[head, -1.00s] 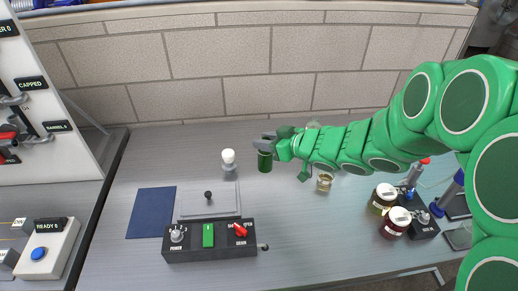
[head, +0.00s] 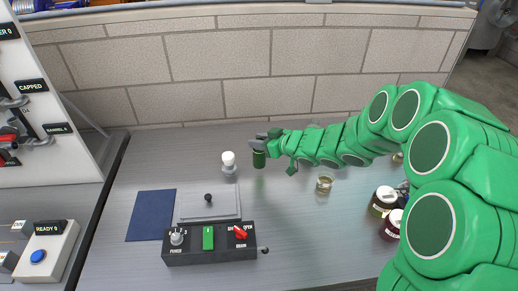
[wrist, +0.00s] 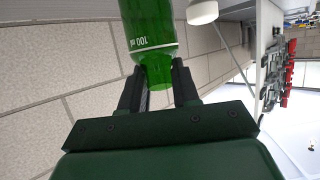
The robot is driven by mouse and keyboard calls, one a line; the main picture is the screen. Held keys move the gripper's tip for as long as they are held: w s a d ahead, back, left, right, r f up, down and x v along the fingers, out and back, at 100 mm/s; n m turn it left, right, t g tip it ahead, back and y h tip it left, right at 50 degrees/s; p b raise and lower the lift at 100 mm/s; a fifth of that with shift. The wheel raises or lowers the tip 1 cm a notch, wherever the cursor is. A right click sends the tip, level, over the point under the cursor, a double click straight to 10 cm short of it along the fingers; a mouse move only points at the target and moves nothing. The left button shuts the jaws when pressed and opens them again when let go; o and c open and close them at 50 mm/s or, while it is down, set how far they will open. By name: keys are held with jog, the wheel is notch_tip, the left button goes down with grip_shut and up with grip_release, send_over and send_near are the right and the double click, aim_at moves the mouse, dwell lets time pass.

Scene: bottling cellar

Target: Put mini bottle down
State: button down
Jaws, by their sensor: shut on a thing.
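My gripper (head: 262,141) reaches in from the right above the workbench (head: 290,220). It is shut on the green mini bottle (head: 259,159), which also shows between the dark fingers in the wrist view (wrist: 150,35). A white line and "100 ml" are printed on the bottle's glass. The bottle is just right of a small post with a white round top (head: 228,159). I cannot tell from the head view whether the bottle's lower end touches the bench.
A dark blue mat (head: 151,214) lies at left, beside a grey plate with a black knob (head: 209,205). A black control box (head: 209,243) stands in front. A small glass jar (head: 324,184) and dark jars with white lids (head: 383,202) stand at right.

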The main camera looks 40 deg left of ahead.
jog(key=shift+w+a+f, duration=0.15)
jog(key=shift+a+f, duration=0.05)
jog(key=shift+f, duration=0.2)
jog(key=shift+w+a+f, duration=0.15)
jog(key=shift+a+f, duration=0.05)
jog(key=shift+f, duration=1.55)
jog(key=shift+f, duration=0.1)
jog(key=c, duration=0.8)
grip_release()
jog(key=v, duration=1.2)
jog(key=shift+d, duration=0.1)
